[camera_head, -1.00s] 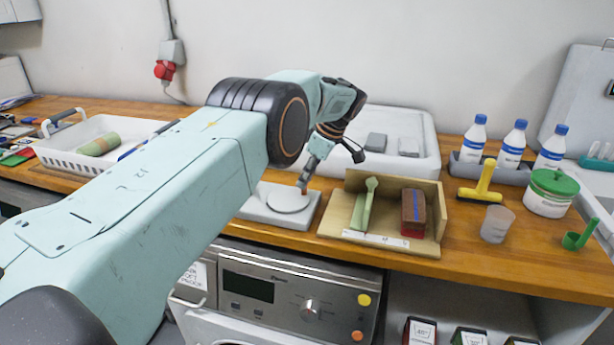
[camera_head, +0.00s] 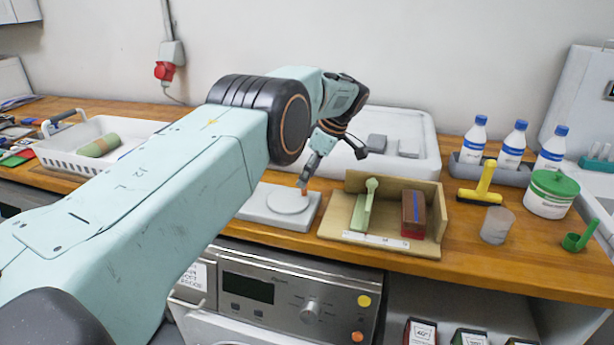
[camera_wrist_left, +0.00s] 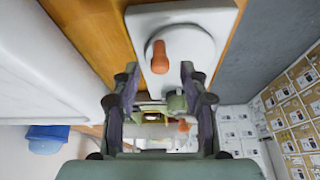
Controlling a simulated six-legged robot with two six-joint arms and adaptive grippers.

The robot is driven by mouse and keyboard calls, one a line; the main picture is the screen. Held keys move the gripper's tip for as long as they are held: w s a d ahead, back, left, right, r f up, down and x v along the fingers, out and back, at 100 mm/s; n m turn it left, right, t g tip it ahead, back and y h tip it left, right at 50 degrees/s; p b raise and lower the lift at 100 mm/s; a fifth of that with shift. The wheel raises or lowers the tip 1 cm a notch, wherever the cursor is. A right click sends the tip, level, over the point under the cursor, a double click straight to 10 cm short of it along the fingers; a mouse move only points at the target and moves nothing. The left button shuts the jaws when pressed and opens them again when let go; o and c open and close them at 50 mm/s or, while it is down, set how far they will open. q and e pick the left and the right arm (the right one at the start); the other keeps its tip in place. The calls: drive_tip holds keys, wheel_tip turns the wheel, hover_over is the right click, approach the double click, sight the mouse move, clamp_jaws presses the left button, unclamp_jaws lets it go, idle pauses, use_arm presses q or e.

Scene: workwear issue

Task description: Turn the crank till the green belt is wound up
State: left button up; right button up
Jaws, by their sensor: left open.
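The crank is a pale round disc (camera_head: 289,201) on a flat grey-white base (camera_head: 262,215), with an orange knob (camera_head: 304,190) standing near the disc's far edge. In the left wrist view the orange knob (camera_wrist_left: 159,58) lies close to the fingertips, midway across the gap. My left gripper (camera_head: 312,172) is open and points down at the knob; I cannot tell whether the knob is between the fingers. It also shows in the left wrist view (camera_wrist_left: 159,80). I cannot identify the green belt for certain; a green roll (camera_head: 98,145) lies in the white basket. My right gripper is not in view.
Right of the crank stands a wooden box (camera_head: 437,222) with a pale green lever-like piece (camera_head: 367,205) and a brown block (camera_head: 413,214). A white tray (camera_head: 432,150) is behind. A yellow tool (camera_head: 481,186), a cup (camera_head: 496,226) and several bottles stand further right.

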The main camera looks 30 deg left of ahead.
use_arm(q)
drive_tip(key=v, duration=0.6)
drive_tip(key=shift+r, duration=0.15)
drive_tip(key=shift+d, duration=0.1)
drive_tip(key=shift+s, duration=0.1)
